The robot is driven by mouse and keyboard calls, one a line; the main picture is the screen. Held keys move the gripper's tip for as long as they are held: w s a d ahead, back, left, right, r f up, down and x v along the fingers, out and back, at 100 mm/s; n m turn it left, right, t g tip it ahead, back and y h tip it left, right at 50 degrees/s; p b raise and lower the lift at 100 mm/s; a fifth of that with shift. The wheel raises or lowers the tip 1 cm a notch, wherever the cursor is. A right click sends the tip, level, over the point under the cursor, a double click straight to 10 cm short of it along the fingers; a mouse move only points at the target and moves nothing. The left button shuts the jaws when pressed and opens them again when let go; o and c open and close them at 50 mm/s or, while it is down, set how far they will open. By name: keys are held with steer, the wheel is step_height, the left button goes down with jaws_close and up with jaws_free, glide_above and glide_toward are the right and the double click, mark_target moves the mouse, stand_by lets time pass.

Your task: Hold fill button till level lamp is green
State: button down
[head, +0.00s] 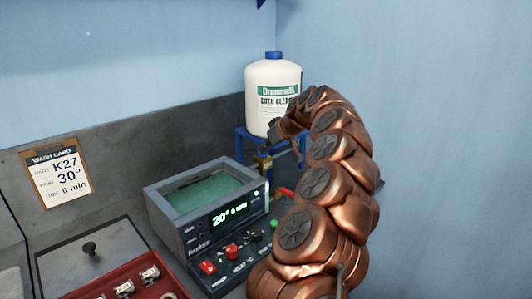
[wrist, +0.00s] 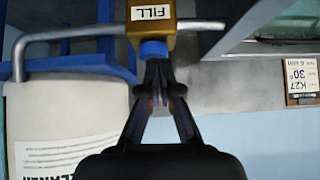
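The brass fill block (wrist: 152,38) carries a white FILL label and has a blue button (wrist: 153,50) on it in the wrist view. My gripper (wrist: 160,68) has its fingers brought together with nothing between them. The fingertips are right at the blue button and seem to touch it; I cannot tell how far it is pressed. In the head view my gripper (head: 270,141) reaches down at the brass block (head: 262,163) beside the bath (head: 205,192), which holds green liquid. A small green spot (head: 274,224) shows on the front panel; I cannot tell whether it is the level lamp.
A white cleaner bottle (head: 273,92) stands on a blue stand (head: 240,142) behind my gripper. The bath's display (head: 229,214) glows green above red controls (head: 208,267). A red tray (head: 130,280) with metal parts is at the front left. A wash card (head: 57,175) hangs behind.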

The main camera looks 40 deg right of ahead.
steer(key=w+r+b+v, duration=0.1)
steer(key=b+v, duration=0.1)
steer(key=v, duration=0.9)
steer(key=shift+s+r, duration=0.2)
steer(key=shift+s, duration=0.05)
stand_by(0.6)
steer(key=w+a+n+g+y, duration=0.2)
steer(key=a+n+g+y, duration=0.1)
steer(key=a, duration=2.4)
steer(key=s+a+f+g, duration=0.1)
steer(key=s+a+f, duration=0.25)
steer(key=a, duration=0.25)
steer(key=s+a+f+g, duration=0.1)
steer(key=s+a+f, duration=0.25)
steer(key=a, duration=0.25)
steer(key=s+a+f+m+g+h, duration=0.1)
steer(key=s+f, duration=0.3)
steer(key=s, duration=0.4)
steer(key=s+a+f+m+g+h, duration=0.1)
steer(key=s+a+f+g, duration=0.1)
steer(key=s+f, duration=0.3)
steer(key=s+a+f+g+h+p, duration=0.1)
steer(key=s+f, duration=0.4)
steer(key=s, duration=0.7)
steer(key=shift+a+f+m+g, duration=0.25)
steer(key=shift+a+m+g, duration=0.15)
steer(key=shift+g, duration=0.4)
